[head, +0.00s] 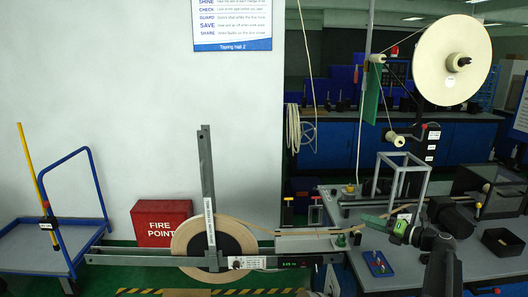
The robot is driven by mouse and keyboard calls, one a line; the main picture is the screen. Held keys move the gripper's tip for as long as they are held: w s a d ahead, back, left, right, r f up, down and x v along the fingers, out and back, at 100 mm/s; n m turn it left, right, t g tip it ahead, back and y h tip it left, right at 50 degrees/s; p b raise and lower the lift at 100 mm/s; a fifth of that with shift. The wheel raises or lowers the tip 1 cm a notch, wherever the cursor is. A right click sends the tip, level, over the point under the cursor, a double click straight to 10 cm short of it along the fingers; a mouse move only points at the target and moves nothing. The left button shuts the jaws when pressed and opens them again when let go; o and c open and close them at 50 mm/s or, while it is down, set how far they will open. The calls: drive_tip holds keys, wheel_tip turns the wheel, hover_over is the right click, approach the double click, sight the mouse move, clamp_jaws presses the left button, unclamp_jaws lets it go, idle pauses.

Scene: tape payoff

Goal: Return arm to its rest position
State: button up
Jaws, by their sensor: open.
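My arm (441,262) rises at the lower right, in front of the grey workbench. My gripper (397,228) is at its end, pointing left over the bench, close to the right end of a tape strip. The gripper is small and partly lost against a green piece; I see nothing clearly held in it. A large tape reel (183,236) with a dark hub stands at the centre left, behind a grey upright bar (206,170). Its tan tape (300,233) runs right to the bench.
A grey frame (402,172) stands behind my gripper. A blue tray (378,264) with small pieces and a black bin (501,242) lie on the bench. A cream disc (452,60) hangs above. A red fire box (160,222) and blue trolley (50,245) stand left.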

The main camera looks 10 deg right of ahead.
drive_tip(key=w+a+r+m+t+h+p, duration=0.25)
drive_tip(key=w+a+r+m, duration=0.2)
drive_tip(key=a, duration=0.35)
drive_tip(key=w+a+r+m+t+h+p, duration=0.1)
drive_tip(key=w+a+r+m+t+h, duration=0.2)
drive_tip(key=a+m, duration=0.4)
drive_tip(key=w+a+r+m+t+h+p, duration=0.1)
drive_tip(key=w+a+r+m+h, duration=0.3)
drive_tip(key=a, duration=0.5)
drive_tip(key=s+a+f+m+g+h, duration=0.1)
drive_tip(key=s+f+m+g, duration=0.3)
drive_tip(key=f+m, duration=0.15)
drive_tip(key=s+a+f+m+g+h+p, duration=0.1)
drive_tip(key=s+a+f+m+g, duration=0.2)
drive_tip(key=f, duration=0.4)
drive_tip(key=s+f+m+g+h, duration=0.1)
drive_tip(key=s+f+m+g, duration=0.3)
drive_tip(key=f+m, duration=0.15)
drive_tip(key=s+a+f+m+g+y, duration=0.1)
drive_tip(key=s+f+g, duration=0.3)
drive_tip(key=s, duration=0.4)
drive_tip(key=s+a+f+m+g+y, duration=0.2)
drive_tip(key=s+g, duration=0.3)
drive_tip(key=s, duration=0.4)
drive_tip(key=shift+a+f+m, duration=0.35)
drive_tip(key=shift+a+f, duration=0.45)
drive_tip(key=shift+f, duration=0.05)
